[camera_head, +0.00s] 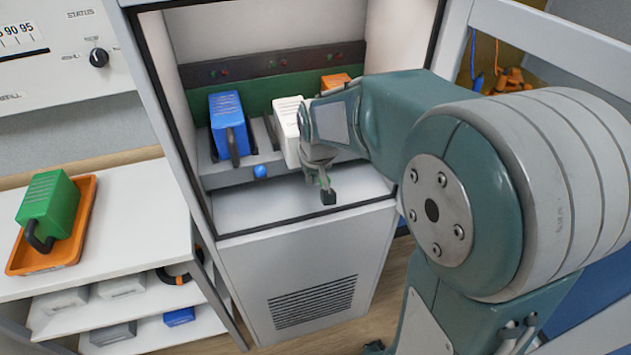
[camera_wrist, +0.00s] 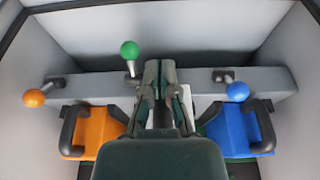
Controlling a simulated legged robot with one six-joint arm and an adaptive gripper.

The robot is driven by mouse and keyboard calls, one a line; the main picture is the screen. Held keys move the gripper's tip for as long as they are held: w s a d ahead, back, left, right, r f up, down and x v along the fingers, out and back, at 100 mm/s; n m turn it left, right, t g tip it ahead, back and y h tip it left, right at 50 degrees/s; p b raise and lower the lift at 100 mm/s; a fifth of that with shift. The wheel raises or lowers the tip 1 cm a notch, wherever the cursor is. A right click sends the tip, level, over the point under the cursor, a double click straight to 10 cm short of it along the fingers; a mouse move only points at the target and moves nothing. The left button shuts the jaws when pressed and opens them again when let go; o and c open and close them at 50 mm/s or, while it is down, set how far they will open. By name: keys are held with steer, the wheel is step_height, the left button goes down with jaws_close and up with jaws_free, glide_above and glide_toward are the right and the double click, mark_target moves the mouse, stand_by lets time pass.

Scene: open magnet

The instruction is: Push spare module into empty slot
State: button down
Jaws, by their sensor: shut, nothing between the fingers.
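A white module (camera_head: 287,130) sits in the cabinet bay between a blue module (camera_head: 229,125) and an orange module (camera_head: 335,82). My gripper (camera_head: 325,188) is shut and empty in front of the white module, hiding part of it; I cannot tell whether they touch. In the wrist view my gripper (camera_wrist: 160,70) hides most of the middle position, with a sliver of white (camera_wrist: 186,100) beside it. The orange module (camera_wrist: 92,132) and blue module (camera_wrist: 236,128) flank it there. A green module (camera_head: 50,208) with a black handle rests on an orange tray (camera_head: 25,266).
The grey bar carries a blue knob (camera_wrist: 237,92), a green knob (camera_wrist: 129,49) and an orange knob (camera_wrist: 34,98). The cabinet walls (camera_head: 166,75) enclose the bay closely. The tray stands on a white shelf unit (camera_head: 150,228) at left, with items below.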

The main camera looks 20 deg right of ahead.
steer(key=shift+w, duration=0.1)
steer(key=w, duration=0.7)
stand_by(0.5)
